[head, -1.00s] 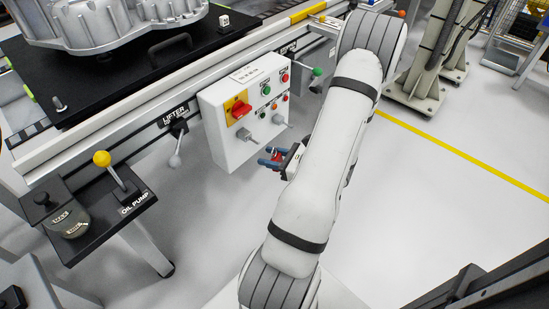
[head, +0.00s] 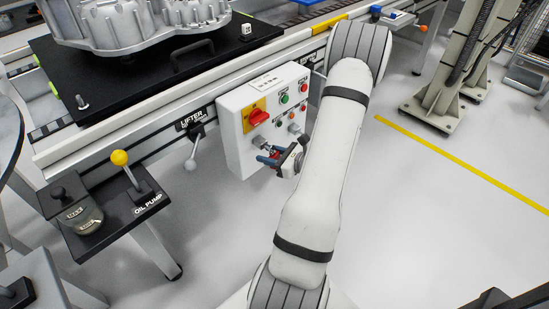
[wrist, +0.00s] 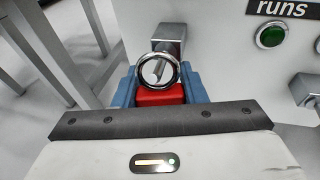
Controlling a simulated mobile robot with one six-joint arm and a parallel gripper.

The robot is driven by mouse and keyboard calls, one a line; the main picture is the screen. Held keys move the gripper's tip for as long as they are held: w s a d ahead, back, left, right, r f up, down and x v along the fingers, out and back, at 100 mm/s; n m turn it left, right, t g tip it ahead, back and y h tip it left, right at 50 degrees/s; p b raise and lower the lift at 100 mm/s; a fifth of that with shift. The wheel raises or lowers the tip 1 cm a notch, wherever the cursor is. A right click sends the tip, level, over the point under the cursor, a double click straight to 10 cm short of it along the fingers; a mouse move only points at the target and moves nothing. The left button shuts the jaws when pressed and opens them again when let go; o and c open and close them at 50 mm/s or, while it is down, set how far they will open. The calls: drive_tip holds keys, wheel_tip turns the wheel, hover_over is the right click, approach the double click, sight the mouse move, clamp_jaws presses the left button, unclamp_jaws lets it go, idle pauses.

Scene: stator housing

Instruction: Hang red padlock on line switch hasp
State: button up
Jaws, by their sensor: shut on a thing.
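My gripper (wrist: 160,95) has blue fingers shut on the red padlock (wrist: 160,96), one finger on each side of its body. The padlock's shiny round shackle points up, toward the box. A grey metal hasp (wrist: 169,34) sticks out of the box directly behind the shackle and overlaps it in the wrist view. I cannot tell whether the shackle is around the hasp or only in front of it. In the head view my gripper (head: 271,158) is at the lower front of the white switch box (head: 237,150), just below the left hasp (head: 262,142). The padlock is mostly hidden there.
The box carries a red rotary switch (head: 259,117) on a yellow plate and several buttons. A second grey metal fitting (wrist: 306,89) is to the right. The lifter lever (head: 191,150) and yellow-knobbed oil pump lever (head: 120,158) stand to the left. Open floor is on the right.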

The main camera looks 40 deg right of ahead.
sight(278, 157)
drive_tip(key=shift+w+f+b, duration=0.4)
drive_tip(key=shift+w+f, duration=0.05)
drive_tip(key=shift+w, duration=0.25)
drive_tip(key=o, duration=1.1)
drive_tip(key=shift+s, duration=0.1)
drive_tip(key=shift+p+v, duration=0.45)
drive_tip(key=shift+v, duration=1.7)
